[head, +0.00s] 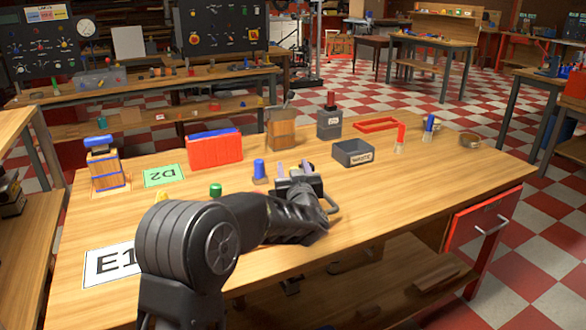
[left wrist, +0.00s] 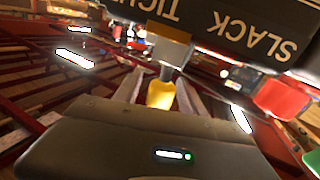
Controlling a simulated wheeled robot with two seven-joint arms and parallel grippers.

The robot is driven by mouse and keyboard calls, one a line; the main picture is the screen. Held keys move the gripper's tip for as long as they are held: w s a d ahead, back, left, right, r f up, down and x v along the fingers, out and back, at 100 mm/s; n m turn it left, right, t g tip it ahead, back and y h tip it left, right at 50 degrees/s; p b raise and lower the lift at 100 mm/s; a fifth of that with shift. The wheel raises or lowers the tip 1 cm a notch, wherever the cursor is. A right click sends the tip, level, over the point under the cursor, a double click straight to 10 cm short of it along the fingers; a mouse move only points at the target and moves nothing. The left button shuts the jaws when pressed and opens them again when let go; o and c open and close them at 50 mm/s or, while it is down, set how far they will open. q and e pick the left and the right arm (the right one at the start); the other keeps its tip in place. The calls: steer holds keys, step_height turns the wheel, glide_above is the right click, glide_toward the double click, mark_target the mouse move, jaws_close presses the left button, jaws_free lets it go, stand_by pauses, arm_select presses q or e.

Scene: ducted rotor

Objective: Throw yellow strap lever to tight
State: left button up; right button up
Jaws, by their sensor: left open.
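The yellow strap lever (left wrist: 161,94) shows in the left wrist view, with a grey stem rising to a light block under a dark panel (left wrist: 225,35). The panel reads SLACK and TIGHT, upside down in this view. In the head view my left gripper (head: 300,188) is over the middle of the table, and the lever is hidden there. My right gripper is not in view.
A red block (left wrist: 283,97) is near the panel in the wrist view. The front right tabletop is clear.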

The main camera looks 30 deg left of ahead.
arm_select(q)
jaws_close()
stand_by(0.6)
